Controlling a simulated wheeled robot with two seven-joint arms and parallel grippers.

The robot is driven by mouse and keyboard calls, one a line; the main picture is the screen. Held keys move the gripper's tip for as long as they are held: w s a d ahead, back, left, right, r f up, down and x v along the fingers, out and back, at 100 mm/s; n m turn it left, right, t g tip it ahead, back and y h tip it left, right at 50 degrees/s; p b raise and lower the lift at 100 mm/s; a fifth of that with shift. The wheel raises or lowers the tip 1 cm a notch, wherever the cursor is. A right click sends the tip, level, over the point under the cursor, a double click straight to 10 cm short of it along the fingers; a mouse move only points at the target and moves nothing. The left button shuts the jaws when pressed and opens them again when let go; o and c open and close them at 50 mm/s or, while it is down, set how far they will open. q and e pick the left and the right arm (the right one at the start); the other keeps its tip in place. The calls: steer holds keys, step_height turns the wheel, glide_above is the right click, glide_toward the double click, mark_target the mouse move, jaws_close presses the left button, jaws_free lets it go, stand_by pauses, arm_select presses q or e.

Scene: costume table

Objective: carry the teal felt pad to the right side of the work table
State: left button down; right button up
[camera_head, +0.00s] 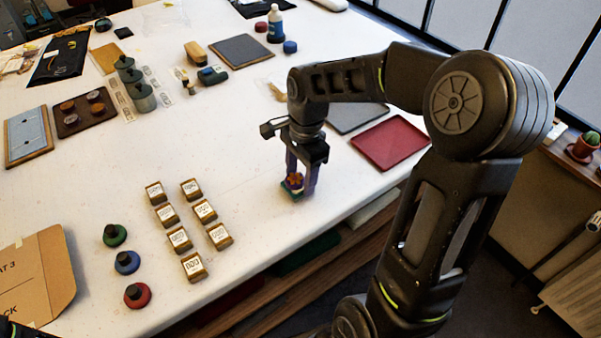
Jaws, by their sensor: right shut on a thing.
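My right gripper (298,184) points down over the right part of the white work table (240,150), near its front right edge. It is shut on a small bundle low between its purple-looking fingers. The teal felt pad (297,195) shows as a thin teal edge at the bottom of this bundle, with something red, yellow and purple above it. The fingers hide much of it, and I cannot tell whether the pad touches the table. My left gripper is not in view; only a dark part shows at the bottom left corner.
A red tray (392,143) and a grey tray (356,115) lie behind and right of the gripper. Several labelled blocks (179,238) stand to its left, with green, blue and red round-based pieces (137,295) beyond. A cardboard piece (40,275) lies front left.

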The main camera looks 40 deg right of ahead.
steer(key=o, duration=1.6)
steer(key=shift+f, duration=0.1)
steer(key=shift+c, duration=0.2)
step_height(320, 180, up, 12)
steer(key=shift+d+b, duration=0.4)
steer(key=shift+b, duration=0.05)
steer(key=shift+s, duration=0.2)
